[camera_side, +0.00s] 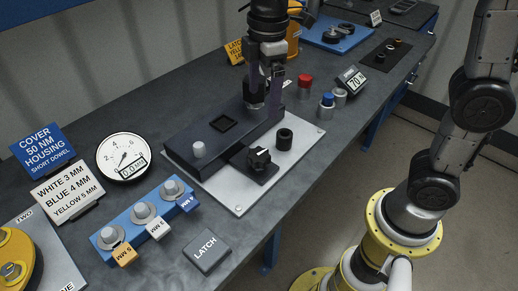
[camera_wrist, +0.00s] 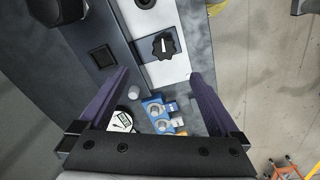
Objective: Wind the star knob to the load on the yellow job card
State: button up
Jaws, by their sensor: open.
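The black star knob (camera_side: 259,158) sits on a dark base on the light plate. It also shows in the wrist view (camera_wrist: 163,45), with a pale mark across it. My gripper (camera_side: 265,88) is above the fixture, behind the knob in the side view. Its purple fingers are spread with nothing between them in the wrist view (camera_wrist: 158,75). The yellow card (camera_side: 235,51) stands at the back, partly hidden by my arm; "LATCH" and "YELLOW" are legible, the last line is unclear. The round gauge (camera_side: 124,157) has a display reading about 0.0.
A black ring post (camera_side: 284,138) stands beside the knob.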

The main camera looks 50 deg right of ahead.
aim_at(259, 154)
jog(key=shift+g, duration=0.3)
jog(key=f, duration=1)
jog(key=a+f, duration=0.1)
jog(key=f, duration=0.4)
jog(key=shift+w+a+f, duration=0.1)
jog(key=shift+f, duration=0.2)
jog(key=c, duration=1.4)
